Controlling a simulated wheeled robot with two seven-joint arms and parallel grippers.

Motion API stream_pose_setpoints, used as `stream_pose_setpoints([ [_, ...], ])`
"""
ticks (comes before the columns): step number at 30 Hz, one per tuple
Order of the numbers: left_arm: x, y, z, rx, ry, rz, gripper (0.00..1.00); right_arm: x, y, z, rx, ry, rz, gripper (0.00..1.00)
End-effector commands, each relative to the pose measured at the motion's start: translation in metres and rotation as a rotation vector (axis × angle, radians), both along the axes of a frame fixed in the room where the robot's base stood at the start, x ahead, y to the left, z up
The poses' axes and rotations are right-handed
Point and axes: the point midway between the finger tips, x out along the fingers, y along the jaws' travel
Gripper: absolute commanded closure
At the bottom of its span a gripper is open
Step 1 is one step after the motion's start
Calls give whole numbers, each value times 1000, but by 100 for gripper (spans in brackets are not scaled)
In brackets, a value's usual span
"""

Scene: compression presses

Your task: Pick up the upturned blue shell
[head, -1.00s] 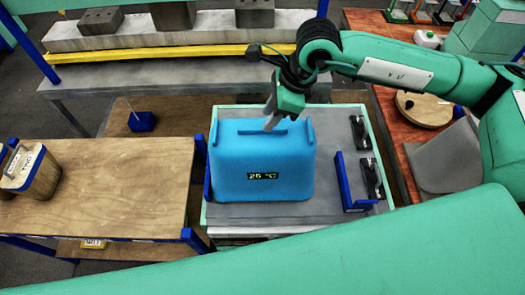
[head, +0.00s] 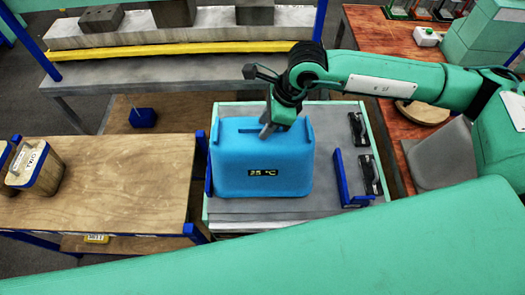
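The blue shell (head: 262,178) stands on the grey-topped bench (head: 283,212) in the middle of the head view. It has raised corners, a slot-like ridge on top and a small display reading 25 °C. My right gripper (head: 268,126) comes in from the right and points down at the top of the shell, with its fingers at the ridge. The fingers overlap in this view, so I cannot tell whether they are apart or touching the ridge. My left gripper is not in view.
A blue bracket (head: 343,180) and black clamps (head: 366,155) stand to the right of the shell. A wooden table (head: 105,190) with labelled containers (head: 35,165) is on the left. A yellow-edged press bed (head: 180,52) is behind.

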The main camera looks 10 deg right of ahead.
Motion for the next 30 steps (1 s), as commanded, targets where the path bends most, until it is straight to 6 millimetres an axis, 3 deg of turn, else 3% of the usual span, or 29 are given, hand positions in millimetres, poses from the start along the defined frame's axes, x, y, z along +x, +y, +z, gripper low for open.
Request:
stream_pose_setpoints([
  [5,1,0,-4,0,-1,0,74,0,0,-2,0,0,0,67],
  [10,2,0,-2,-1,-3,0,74,0,0,-1,0,0,0,100],
  [30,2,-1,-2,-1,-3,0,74,-1,0,-2,-2,3,0,100],
])
